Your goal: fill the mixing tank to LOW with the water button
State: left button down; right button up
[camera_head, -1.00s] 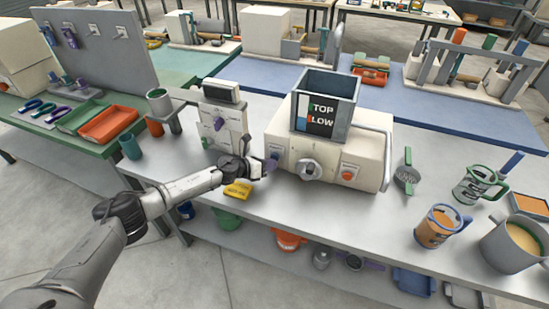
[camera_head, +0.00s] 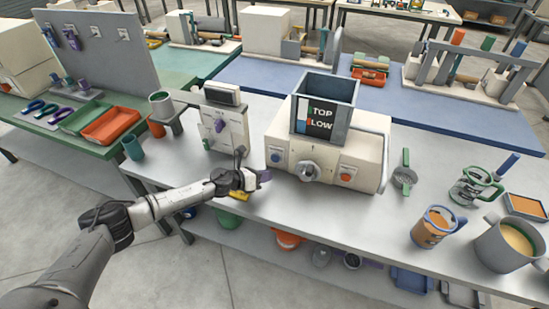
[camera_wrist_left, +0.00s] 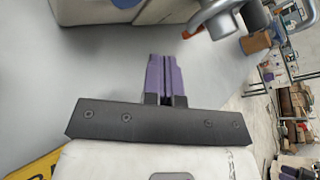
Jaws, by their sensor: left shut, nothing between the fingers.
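The mixing tank (camera_head: 325,104) is a grey open-topped box on a cream machine, with a dark front window lettered TOP and LOW (camera_head: 319,124). The water level behind it is too small to read. A blue button (camera_head: 275,156) is on the machine's left front and an orange button (camera_head: 346,178) on its right; their labels are unreadable. My left gripper (camera_head: 265,176) is shut and empty, just in front of and below the blue button, apart from it. Its purple fingers (camera_wrist_left: 165,78) lie together in the left wrist view, and the blue button (camera_wrist_left: 126,3) shows at the top edge.
A grey knob (camera_head: 307,170) sits between the buttons. A cream panel stand (camera_head: 222,125) is left of the machine. The bench front is clear.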

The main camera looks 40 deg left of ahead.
pick_arm(q)
jog(key=shift+s+d, duration=0.15)
jog(key=shift+s, duration=0.45)
dwell(0.5)
